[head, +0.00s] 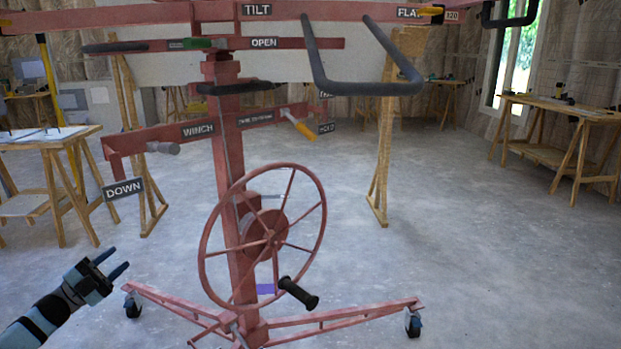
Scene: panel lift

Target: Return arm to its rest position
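My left gripper (104,271) is in the lower left of the head view, its two dark fingers apart with nothing between them. It is in front of the floor, to the left of the red panel lift (238,190), and does not appear to touch it. The lift has a large red hand wheel (316,258) with a black crank handle (298,293). Its arms carry labels such as WINCH, DOWN, OPEN and TILT. My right arm and gripper do not show in this view.
A pale panel (290,66) stands behind the lift's top. The lift's legs (350,314) spread on casters (413,325) across the floor. Wooden worktables stand at left (50,145) and right (566,112). The concrete floor (470,240) at right is clear.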

